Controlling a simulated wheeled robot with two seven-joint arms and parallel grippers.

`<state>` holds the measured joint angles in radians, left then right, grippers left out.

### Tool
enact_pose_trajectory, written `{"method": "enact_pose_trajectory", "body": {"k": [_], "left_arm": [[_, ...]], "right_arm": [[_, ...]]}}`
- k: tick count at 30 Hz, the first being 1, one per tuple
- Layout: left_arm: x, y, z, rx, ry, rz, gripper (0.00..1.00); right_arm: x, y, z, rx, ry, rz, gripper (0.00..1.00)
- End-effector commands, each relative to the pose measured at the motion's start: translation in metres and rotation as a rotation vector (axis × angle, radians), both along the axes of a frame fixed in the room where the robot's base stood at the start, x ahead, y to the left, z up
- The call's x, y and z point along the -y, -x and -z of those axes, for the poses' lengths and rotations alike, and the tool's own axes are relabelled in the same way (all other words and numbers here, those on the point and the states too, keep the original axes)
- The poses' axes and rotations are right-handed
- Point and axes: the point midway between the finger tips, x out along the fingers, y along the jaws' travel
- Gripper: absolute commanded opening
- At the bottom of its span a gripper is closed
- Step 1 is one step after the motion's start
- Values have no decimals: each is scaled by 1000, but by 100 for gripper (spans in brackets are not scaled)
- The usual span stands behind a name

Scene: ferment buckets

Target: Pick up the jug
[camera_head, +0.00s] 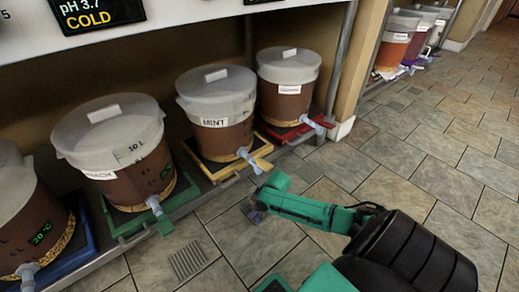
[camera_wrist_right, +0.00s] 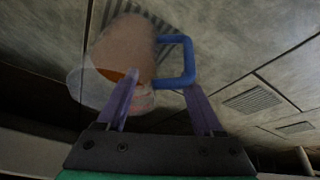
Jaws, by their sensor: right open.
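The jug (camera_wrist_right: 120,48) shows in the right wrist view as a cloudy, see-through body with a brownish tint and a blue handle (camera_wrist_right: 189,62) on its right side. My right gripper (camera_wrist_right: 163,82) is open. Its left purple finger overlaps the jug body in the picture, and its right finger is at the lower right of the handle. The lower part of the handle shows between the fingertips; contact cannot be told. In the head view my right gripper (camera_head: 255,212) is low, in front of the buckets. The jug cannot be made out there. My left gripper is not in view.
Lidded buckets stand in a row: one labelled MINT (camera_head: 217,125), a 10 L one (camera_head: 118,150) and a far one (camera_head: 288,95) on a red tray (camera_head: 290,133). Their taps stick out over the tiles. A floor grate (camera_head: 188,262) lies nearby. Open tiled floor (camera_head: 430,150) extends right.

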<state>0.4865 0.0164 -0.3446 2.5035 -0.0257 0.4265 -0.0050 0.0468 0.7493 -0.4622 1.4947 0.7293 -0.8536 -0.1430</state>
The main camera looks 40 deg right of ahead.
Motion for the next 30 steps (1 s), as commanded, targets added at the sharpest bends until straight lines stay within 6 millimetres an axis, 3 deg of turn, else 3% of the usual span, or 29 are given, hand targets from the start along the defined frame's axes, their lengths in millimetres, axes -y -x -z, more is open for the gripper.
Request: {"method": "enact_pose_trajectory", "body": {"k": [1, 8, 13, 14, 30], "left_arm": [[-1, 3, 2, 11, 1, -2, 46], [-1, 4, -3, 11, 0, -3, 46], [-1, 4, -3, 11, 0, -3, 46], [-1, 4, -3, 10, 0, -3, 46], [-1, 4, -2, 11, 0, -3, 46]], "right_arm": [[0, -2, 7, 0, 0, 0, 68], [-1, -2, 5, 0, 0, 0, 68], [-1, -2, 4, 0, 0, 0, 7], [-1, -2, 4, 0, 0, 0, 0], [-2, -1, 6, -4, -2, 0, 0]]}}
